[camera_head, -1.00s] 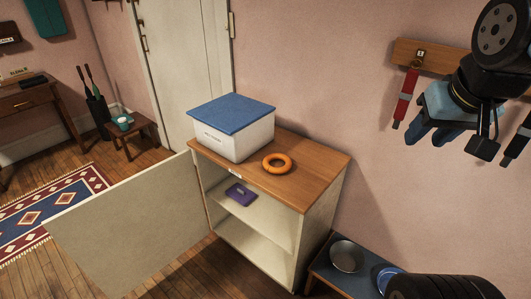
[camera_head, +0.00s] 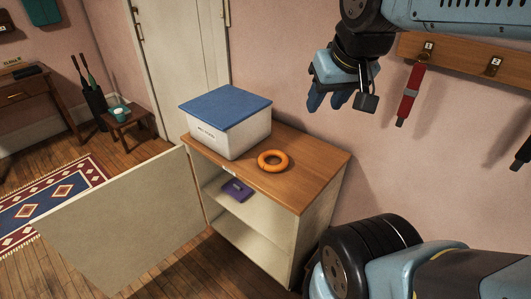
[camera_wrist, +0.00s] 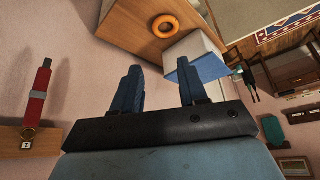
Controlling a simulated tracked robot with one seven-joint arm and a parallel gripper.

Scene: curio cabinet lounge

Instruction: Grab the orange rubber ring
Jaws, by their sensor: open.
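The orange rubber ring (camera_head: 273,161) lies flat on the wooden top of the cabinet (camera_head: 315,171), just right of a white box with a blue lid. It also shows in the wrist view (camera_wrist: 165,26), beyond my fingertips and near the top of the picture. My gripper (camera_head: 328,103) is open and empty. It is in the air above and to the right of the ring, near the wall. In the wrist view its two blue fingers (camera_wrist: 159,75) stand apart with nothing between them.
The white box (camera_head: 229,136) stands beside the ring. The cabinet door (camera_head: 115,222) is swung open to the left, and a purple item (camera_head: 237,190) lies on a shelf inside. A red-handled tool (camera_head: 410,93) hangs on the wall rack right of my gripper. The cabinet top's right part is clear.

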